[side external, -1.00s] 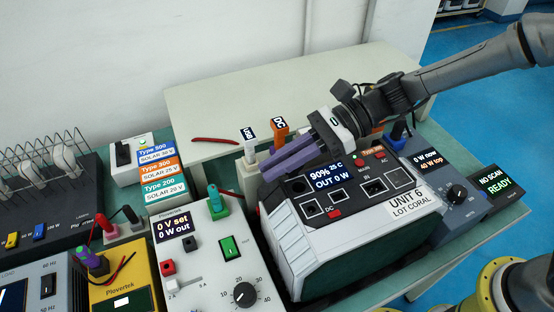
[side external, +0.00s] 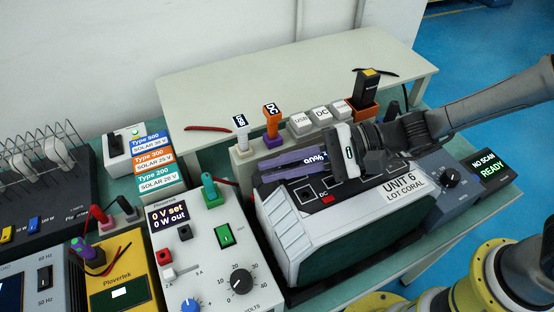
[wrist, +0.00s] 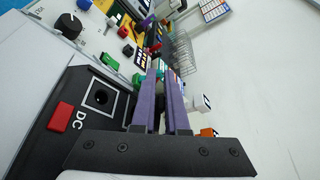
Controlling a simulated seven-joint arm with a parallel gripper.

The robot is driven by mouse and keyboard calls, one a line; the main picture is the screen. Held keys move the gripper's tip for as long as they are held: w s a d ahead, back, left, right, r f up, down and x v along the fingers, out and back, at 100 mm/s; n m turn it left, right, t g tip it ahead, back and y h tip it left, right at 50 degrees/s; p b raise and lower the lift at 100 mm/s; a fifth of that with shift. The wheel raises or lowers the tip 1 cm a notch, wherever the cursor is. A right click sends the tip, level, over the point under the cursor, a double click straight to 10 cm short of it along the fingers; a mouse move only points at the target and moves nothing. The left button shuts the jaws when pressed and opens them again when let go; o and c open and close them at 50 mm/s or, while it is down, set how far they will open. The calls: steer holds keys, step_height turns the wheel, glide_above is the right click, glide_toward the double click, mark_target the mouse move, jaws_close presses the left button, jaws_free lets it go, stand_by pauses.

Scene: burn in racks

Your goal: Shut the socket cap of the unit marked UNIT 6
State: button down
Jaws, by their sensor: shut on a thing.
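UNIT 6 (side external: 403,188) is a pale case with a dark sloped front and a black top panel, labelled LOT CORAL.
A grey supply (side external: 217,255) with a green plug (side external: 209,189) stands left of the unit. A scanner box (side external: 487,167) is right. The pale back bench (side external: 250,80) is mostly clear.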

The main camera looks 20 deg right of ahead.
steer(key=shift+s+n, duration=0.1)
steer(key=shift+n, duration=0.4)
steer(key=c, duration=1)
jaws_free()
steer(key=shift+f, duration=0.1)
steer(key=v, duration=1.3)
steer(key=shift+s+d+f, duration=0.1)
steer(key=shift+s+d, duration=0.2)
steer(key=shift+d, duration=0.1)
